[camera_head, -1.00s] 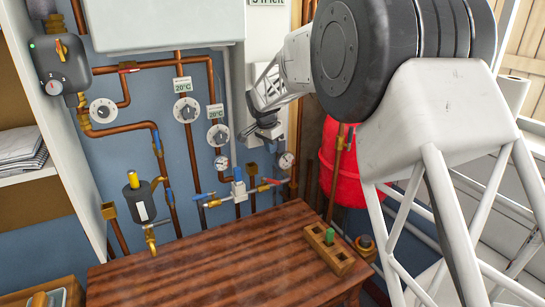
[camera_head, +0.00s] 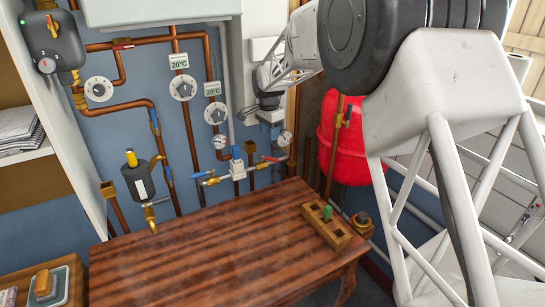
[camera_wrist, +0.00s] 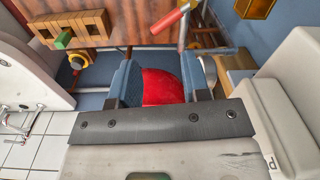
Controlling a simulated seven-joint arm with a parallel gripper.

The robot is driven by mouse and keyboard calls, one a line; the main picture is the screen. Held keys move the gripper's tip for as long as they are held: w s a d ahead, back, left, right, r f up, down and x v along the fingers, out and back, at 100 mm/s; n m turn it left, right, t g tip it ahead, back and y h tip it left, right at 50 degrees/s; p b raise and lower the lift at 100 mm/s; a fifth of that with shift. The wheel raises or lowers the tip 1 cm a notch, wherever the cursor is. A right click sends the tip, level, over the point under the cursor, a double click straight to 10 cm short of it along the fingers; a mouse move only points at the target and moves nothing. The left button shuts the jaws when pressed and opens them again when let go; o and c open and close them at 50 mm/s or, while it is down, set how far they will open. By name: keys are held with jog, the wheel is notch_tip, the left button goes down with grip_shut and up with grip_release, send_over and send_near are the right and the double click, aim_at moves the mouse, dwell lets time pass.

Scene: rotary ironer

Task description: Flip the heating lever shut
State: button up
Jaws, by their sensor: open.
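A valve assembly (camera_head: 238,170) sits on copper pipes above the back edge of the wooden table in the head view. It has a red lever (camera_head: 271,158) on its right and a blue lever (camera_head: 203,175) on its left. I cannot tell by label which lever is the heating one. My gripper (camera_head: 270,110) hangs above and close to the red lever, apart from it. In the wrist view my gripper (camera_wrist: 163,78) has its two fingers spread with nothing held. A red handle (camera_wrist: 170,18) lies just beyond the fingers there.
A red tank (camera_head: 343,140) stands right of the pipes, and also shows between the fingers in the wrist view. Gauges (camera_head: 284,138) and dials (camera_head: 215,114) crowd the wall. The table (camera_head: 195,245) is mostly bare, with a wooden block (camera_head: 328,226) holding a green peg.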

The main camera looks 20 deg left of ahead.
jog(key=s+d+f+m+g+y, duration=0.1)
jog(key=s+f+m+g+y, duration=0.35)
jog(key=f, duration=0.25)
jog(key=m+t+y, duration=0.6)
jog(key=m+y, duration=0.4)
jog(key=y, duration=0.3)
send_near(273, 160)
jog(key=a, duration=0.3)
jog(key=shift+w+r, duration=0.1)
jog(key=shift+w, duration=0.15)
jog(key=shift+w+d+f+t, duration=0.15)
jog(key=shift+d+f+t, duration=0.15)
jog(key=shift+f+t, duration=0.15)
jog(key=shift+a, duration=0.15)
jog(key=shift+w+a, duration=0.2)
jog(key=shift+a, duration=1.05)
jog(key=shift+w+a, duration=0.15)
jog(key=shift+a, duration=1.1)
jog(key=shift+w+a, duration=0.2)
jog(key=shift+a, duration=1.05)
grip_shut()
